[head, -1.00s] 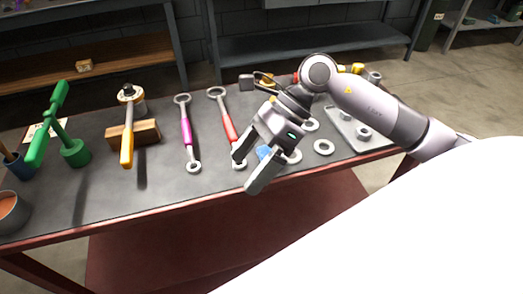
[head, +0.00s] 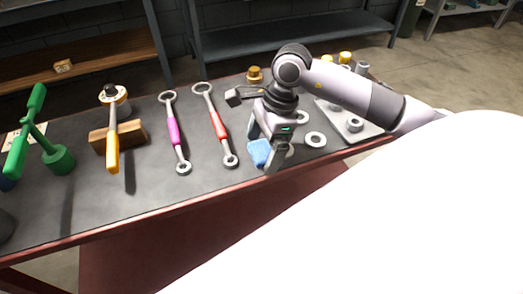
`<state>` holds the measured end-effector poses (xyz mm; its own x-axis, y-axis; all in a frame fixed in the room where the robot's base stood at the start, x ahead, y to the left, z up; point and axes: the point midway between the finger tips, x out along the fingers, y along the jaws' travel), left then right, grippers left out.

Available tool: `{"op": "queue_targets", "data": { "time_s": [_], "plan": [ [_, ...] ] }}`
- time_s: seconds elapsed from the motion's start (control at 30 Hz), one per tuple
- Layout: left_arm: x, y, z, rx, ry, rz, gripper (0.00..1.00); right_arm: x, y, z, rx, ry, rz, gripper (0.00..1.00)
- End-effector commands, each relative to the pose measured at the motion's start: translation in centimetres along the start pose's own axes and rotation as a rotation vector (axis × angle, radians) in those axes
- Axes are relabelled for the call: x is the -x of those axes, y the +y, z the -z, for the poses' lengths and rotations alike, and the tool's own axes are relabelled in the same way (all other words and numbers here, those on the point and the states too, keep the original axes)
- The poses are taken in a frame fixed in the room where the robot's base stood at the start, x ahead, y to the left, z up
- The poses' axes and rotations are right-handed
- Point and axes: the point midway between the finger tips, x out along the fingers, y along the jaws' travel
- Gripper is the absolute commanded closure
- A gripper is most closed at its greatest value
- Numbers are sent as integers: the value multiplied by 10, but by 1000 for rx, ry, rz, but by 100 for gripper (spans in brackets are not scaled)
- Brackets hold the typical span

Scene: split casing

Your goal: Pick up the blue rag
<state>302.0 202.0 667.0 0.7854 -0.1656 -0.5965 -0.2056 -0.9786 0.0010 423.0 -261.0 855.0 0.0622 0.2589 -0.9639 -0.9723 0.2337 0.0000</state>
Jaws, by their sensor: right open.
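The blue rag (head: 259,152) lies on the dark workbench top near its front edge, in the middle of the head view. My right gripper (head: 262,152) is open and points down at the rag. Its two fingers show on either side of the rag, one at the upper left and one at the lower right. The fingers and palm hide part of the rag. I cannot tell whether the fingers touch it. My left gripper is not in view.
A red-handled wrench (head: 216,125) and a purple-handled wrench (head: 174,133) lie left of the rag. A metal ring (head: 315,140) lies to its right, near a plate with parts (head: 350,127).

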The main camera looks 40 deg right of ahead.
Motion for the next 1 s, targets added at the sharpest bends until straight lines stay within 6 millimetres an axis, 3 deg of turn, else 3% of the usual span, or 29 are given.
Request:
{"op": "queue_targets", "data": {
  "time_s": [0.17,0.33,0.77,1.0],
  "plan": [
    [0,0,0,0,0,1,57,0,0,0,0,-1,0,0],
    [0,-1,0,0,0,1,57,0,0,0,0,-1,0,55],
    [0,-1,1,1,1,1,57,6,-1,-2,1,-2,3,56],
    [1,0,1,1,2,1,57,40,-1,-12,3,-3,6,56]
  ]
}}
